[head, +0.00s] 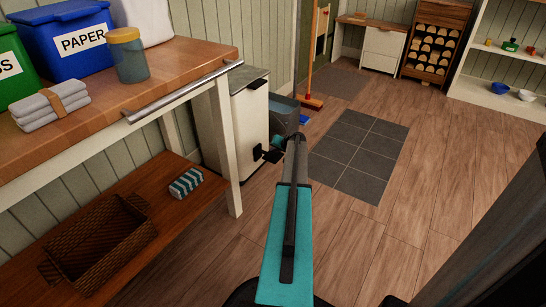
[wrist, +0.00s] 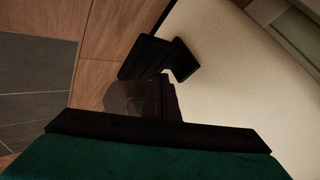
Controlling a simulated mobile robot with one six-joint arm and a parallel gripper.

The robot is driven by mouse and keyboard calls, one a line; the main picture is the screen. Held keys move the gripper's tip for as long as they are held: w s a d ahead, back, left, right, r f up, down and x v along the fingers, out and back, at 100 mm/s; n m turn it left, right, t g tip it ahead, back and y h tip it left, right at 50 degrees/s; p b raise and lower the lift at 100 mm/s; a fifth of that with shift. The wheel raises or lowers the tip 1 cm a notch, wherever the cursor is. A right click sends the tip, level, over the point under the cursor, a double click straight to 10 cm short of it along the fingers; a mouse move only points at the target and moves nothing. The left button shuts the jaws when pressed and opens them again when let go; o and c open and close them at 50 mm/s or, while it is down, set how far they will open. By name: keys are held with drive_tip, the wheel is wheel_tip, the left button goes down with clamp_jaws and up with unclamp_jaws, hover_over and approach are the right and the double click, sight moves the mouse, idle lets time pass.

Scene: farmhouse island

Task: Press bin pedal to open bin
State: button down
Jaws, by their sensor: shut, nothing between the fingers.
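The bin (head: 250,115) is a tall cream box with a grey lid (head: 250,80), standing just past the end of the wooden counter. Its lid lies flat and shut. The bin's plain cream side (wrist: 235,80) fills the right of the wrist view. A black pedal (head: 257,152) sticks out low on the bin's front; it also shows in the wrist view (wrist: 148,56). My gripper (head: 272,154) is shut and empty, right at the pedal. In the wrist view the fingertips (wrist: 165,78) overlap the pedal; I cannot tell whether they touch it.
The counter (head: 190,75) and its lower shelf (head: 170,220) with a wicker basket (head: 100,245) stand at left. A dark grey container (head: 284,120) and a broom (head: 310,85) are behind the bin. A grey tiled mat (head: 360,150) lies right; the wooden floor there is clear.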

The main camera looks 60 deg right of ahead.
sight(274, 157)
drive_tip(key=shift+f, duration=0.1)
idle(0.6)
drive_tip(key=shift+f, duration=0.3)
drive_tip(key=shift+a+f+b, duration=0.15)
drive_tip(key=shift+f+b, duration=0.5)
drive_tip(key=shift+f, duration=0.45)
idle(1.6)
drive_tip(key=shift+s+f+b, duration=0.1)
drive_tip(key=shift+f+b, duration=0.2)
drive_tip(key=shift+f, duration=0.4)
idle(1.2)
drive_tip(key=shift+r, duration=0.15)
idle(0.4)
drive_tip(key=shift+d+r+p, duration=0.2)
drive_tip(key=shift+r+p, duration=0.8)
drive_tip(key=shift+r, duration=1)
drive_tip(key=shift+r, duration=0.1)
